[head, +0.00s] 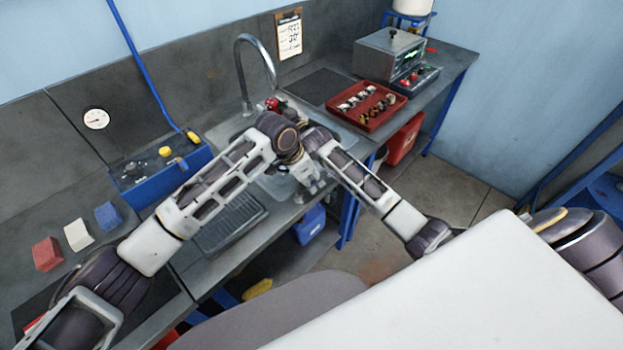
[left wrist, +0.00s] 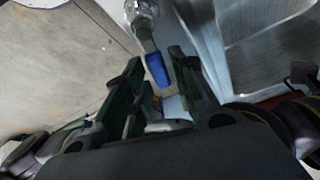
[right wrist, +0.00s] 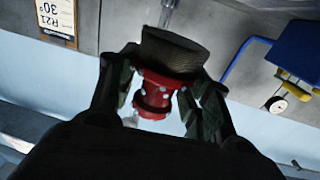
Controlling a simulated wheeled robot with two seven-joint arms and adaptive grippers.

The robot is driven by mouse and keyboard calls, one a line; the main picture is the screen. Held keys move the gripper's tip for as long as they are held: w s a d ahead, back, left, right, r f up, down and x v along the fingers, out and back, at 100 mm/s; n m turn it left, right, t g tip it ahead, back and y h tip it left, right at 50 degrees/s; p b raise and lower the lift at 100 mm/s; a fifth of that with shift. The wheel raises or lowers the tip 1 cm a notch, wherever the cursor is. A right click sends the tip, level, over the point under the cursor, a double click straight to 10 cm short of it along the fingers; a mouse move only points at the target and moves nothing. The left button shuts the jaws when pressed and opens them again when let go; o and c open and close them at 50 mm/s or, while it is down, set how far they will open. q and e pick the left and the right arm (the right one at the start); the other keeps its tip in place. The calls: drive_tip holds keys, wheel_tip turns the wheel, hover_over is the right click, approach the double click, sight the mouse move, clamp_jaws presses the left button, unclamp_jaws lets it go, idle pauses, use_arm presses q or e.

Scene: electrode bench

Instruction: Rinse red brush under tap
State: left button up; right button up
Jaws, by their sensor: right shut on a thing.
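The red brush (right wrist: 157,95) is between the fingers of my right gripper (right wrist: 160,100), its dark bristle end (right wrist: 172,50) toward the top of the right wrist view. Pale spots show on its red body. In the head view a bit of red (head: 273,103) shows beside the chrome tap (head: 243,62), by my crossed arms; most of the brush is hidden there. My left gripper (head: 312,186) is lower, at the front of the sink. In the left wrist view its fingers (left wrist: 163,85) are apart, with a blue handle (left wrist: 158,70) on a metal stem between them; contact is unclear.
A red tray (head: 366,118) of small parts and a grey instrument (head: 390,52) stand right of the sink. A blue box (head: 165,170) stands left. Red, white and blue blocks (head: 78,235) lie further left. A ribbed drainboard (head: 230,224) lies in front.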

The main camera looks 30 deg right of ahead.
sight(297, 191)
use_arm(q)
clamp_jaws()
drive_tip(key=shift+w+n, duration=0.1)
drive_tip(key=shift+n, duration=0.2)
drive_tip(key=shift+w+a+n+t, duration=0.1)
drive_tip(key=shift+w+n+t, duration=0.25)
drive_tip(key=shift+n, duration=0.4)
drive_tip(key=shift+w+n+t, duration=0.2)
drive_tip(key=shift+n+t, duration=0.15)
drive_tip(key=shift+n, duration=0.4)
drive_tip(key=shift+o, duration=2.2)
unclamp_jaws()
drive_tip(key=shift+r, duration=0.15)
drive_tip(key=v, duration=1.1)
drive_tip(key=shift+r, duration=0.4)
